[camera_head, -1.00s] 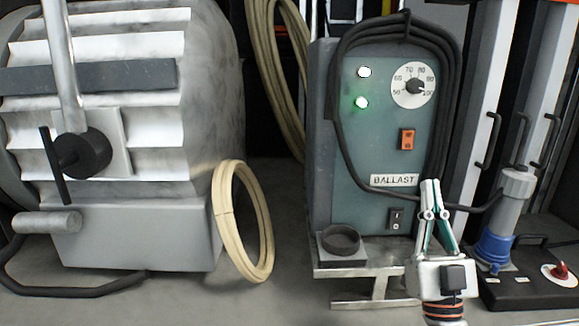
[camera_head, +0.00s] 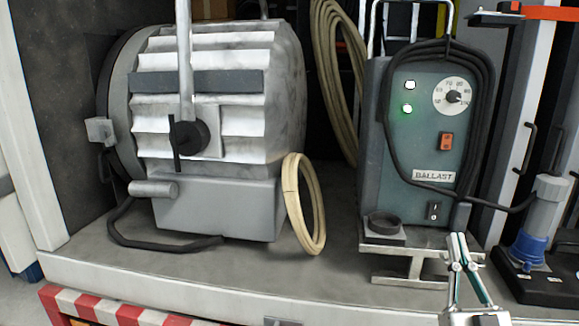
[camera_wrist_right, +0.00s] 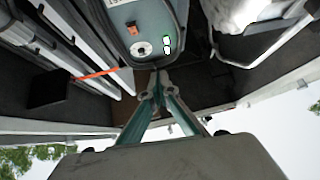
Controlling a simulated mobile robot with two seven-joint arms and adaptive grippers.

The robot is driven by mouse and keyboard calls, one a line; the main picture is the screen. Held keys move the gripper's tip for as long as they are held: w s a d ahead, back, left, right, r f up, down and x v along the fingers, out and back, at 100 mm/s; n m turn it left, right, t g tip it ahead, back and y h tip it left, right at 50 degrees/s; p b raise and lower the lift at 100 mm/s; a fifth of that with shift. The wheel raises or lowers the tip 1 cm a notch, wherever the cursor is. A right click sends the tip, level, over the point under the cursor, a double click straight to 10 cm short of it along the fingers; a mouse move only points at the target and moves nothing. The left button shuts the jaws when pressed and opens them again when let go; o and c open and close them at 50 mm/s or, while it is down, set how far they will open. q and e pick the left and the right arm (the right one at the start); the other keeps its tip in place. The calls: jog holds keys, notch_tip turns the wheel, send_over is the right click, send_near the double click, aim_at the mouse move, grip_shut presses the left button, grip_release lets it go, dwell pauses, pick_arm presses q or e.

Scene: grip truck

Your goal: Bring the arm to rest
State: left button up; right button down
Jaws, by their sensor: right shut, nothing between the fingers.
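My right gripper (camera_head: 458,240) is at the lower right in the head view, in front of the ballast box and near the front of the truck bed. Its fingers are together and hold nothing. In the right wrist view the closed fingertips (camera_wrist_right: 157,76) point toward the ballast box (camera_wrist_right: 140,25), which appears upside down. In the head view the ballast box (camera_head: 408,150) stands upright on a metal stand, with two lit lamps and a dial. My left gripper is not in view.
A large lamp housing (camera_head: 225,205) stands left, with a coiled tan cable (camera_head: 291,200) beside it. A blue-and-grey plug (camera_head: 535,225) stands on a black base at right. A black ring (camera_head: 383,224) sits by the ballast box. The bed's front edge (camera_head: 170,288) runs across below.

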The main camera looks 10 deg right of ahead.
jog(key=w+a+f+n+g+y, duration=0.1)
jog(key=a+f+n+g+y, duration=0.2)
jog(key=f, duration=0.8)
jog(key=w+a+f+g+y, duration=0.2)
jog(key=a+f+g, duration=0.15)
jog(key=f, duration=0.85)
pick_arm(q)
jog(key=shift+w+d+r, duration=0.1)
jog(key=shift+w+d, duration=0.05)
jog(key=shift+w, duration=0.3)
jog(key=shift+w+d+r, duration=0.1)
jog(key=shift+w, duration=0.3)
pick_arm(e)
jog(key=s+a+f+n+g, duration=0.1)
jog(key=s+a+f+g, duration=0.1)
jog(key=s+f, duration=0.3)
jog(key=s+a+f+g+y, duration=0.1)
jog(key=s+a+f+g, duration=0.2)
jog(key=f, duration=0.8)
jog(key=s+a+f+n+g+y, duration=0.1)
jog(key=s+a+f+g, duration=0.2)
jog(key=s+f, duration=0.4)
jog(key=shift+a+f+n, duration=0.3)
jog(key=shift+a+f, duration=0.5)
jog(key=shift+f, duration=0.05)
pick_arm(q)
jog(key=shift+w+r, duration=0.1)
pick_arm(e)
jog(key=shift+r, duration=0.1)
